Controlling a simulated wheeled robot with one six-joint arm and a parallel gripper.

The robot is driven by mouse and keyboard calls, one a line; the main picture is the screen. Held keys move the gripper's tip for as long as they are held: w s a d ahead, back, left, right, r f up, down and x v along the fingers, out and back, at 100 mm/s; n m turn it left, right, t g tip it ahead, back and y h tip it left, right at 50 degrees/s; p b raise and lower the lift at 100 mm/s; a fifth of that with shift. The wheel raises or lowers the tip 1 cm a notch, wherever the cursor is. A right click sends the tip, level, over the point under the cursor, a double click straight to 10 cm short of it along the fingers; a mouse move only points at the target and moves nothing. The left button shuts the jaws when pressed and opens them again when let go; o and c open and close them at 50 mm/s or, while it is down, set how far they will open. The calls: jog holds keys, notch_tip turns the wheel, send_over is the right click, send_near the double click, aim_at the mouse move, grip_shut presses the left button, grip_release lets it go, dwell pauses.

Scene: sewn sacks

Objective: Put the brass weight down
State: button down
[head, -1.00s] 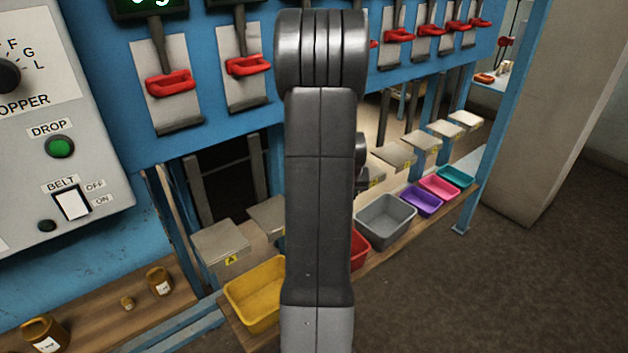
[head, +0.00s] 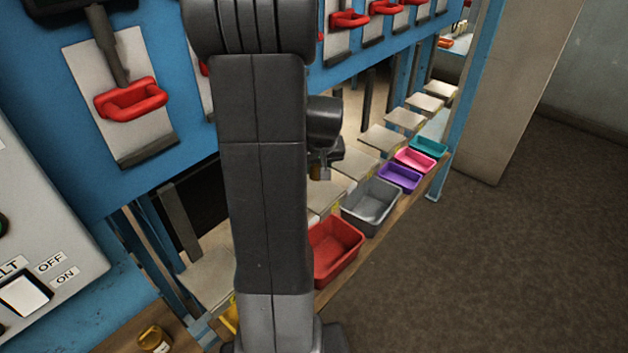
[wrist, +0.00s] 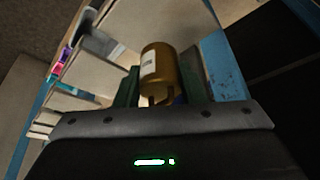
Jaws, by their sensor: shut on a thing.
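The brass weight (wrist: 158,68) shows in the wrist view as a golden cylinder with a pale label. My gripper (wrist: 160,90) is shut on it, with a dark green finger on each side. In the head view my gripper (head: 325,165) is mostly hidden behind my arm, and only a small brownish bit of the held weight shows below it. The weight appears to be held above the row of pale platforms (head: 383,139); the exact gap cannot be told. Another brass weight (head: 154,340) stands on the wooden ledge at the bottom left.
Bins stand along a wooden shelf: red (head: 334,250), grey (head: 371,205), purple (head: 400,178), pink (head: 415,160) and teal (head: 429,146). A blue panel with red-handled levers (head: 131,99) rises behind. A blue post (head: 460,105) stands at the right, with open floor (head: 480,270) beyond.

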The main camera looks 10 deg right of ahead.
aim_at(317, 180)
jog(key=shift+f, duration=2.5)
jog(key=shift+f, duration=0.15)
jog(key=c, duration=0.9)
grip_release()
jog(key=shift+r, duration=0.2)
jog(key=v, duration=1.1)
jog(key=shift+s+r, duration=0.25)
jog(key=shift+r, duration=0.1)
